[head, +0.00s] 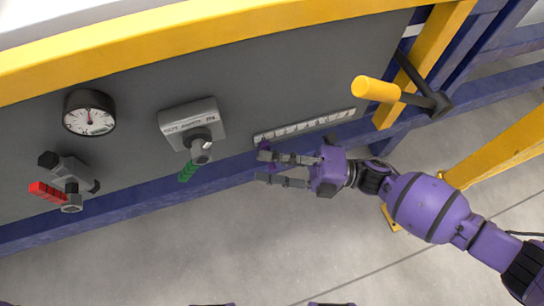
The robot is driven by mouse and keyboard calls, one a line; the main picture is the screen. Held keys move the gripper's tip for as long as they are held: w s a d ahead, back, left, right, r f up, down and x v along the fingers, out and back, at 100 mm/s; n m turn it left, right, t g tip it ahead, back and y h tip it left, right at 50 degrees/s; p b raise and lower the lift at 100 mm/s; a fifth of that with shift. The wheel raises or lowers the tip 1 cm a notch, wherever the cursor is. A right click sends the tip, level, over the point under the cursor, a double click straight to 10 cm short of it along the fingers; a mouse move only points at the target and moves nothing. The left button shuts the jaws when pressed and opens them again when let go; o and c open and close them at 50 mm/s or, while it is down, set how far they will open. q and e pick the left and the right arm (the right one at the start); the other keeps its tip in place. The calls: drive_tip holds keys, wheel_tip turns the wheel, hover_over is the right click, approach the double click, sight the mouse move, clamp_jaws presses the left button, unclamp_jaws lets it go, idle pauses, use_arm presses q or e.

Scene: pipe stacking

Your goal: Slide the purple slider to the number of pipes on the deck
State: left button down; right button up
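The purple slider (264,147) shows as a small purple piece at the left end of a white numbered scale (305,125) on the grey panel. My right gripper (261,168) reaches in from the right, just below the scale. Its two fingers are apart and point left, with nothing seen between them. The upper fingertip overlaps the lower part of the slider; I cannot tell if they touch. The numbers on the scale are too small to read. My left gripper is not in view. No pipes or deck can be made out.
The grey panel (240,80) also carries a round gauge (89,113), a red-handled valve (66,183), a green-handled switch (194,135) and a yellow-handled lever (385,92) to the right of the scale. A yellow rail (190,38) runs above. Bare floor lies below.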

clamp_jaws()
drive_tip(key=shift+r, duration=0.1)
